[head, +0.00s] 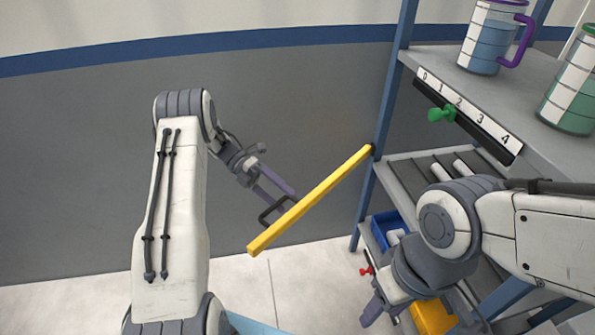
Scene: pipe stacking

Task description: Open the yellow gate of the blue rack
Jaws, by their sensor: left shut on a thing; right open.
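The yellow gate (315,197) is a long bar joined at its far end to a post of the blue rack (387,95). It sticks out from the rack toward the left and front, standing away from the shelf opening. My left gripper (283,200) is shut at the black handle (266,214) on the gate's far side; the bar partly hides the contact. My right gripper (381,312) is open and low in front of the rack, its fingers partly hidden by its own wrist.
The top shelf holds a blue-marked jug (484,45), a green-marked jug (570,98) and a numbered scale (470,112) with a green knob (441,114). Below are a blue bin (379,232) and a yellow bin (432,317). Floor left of the rack is clear.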

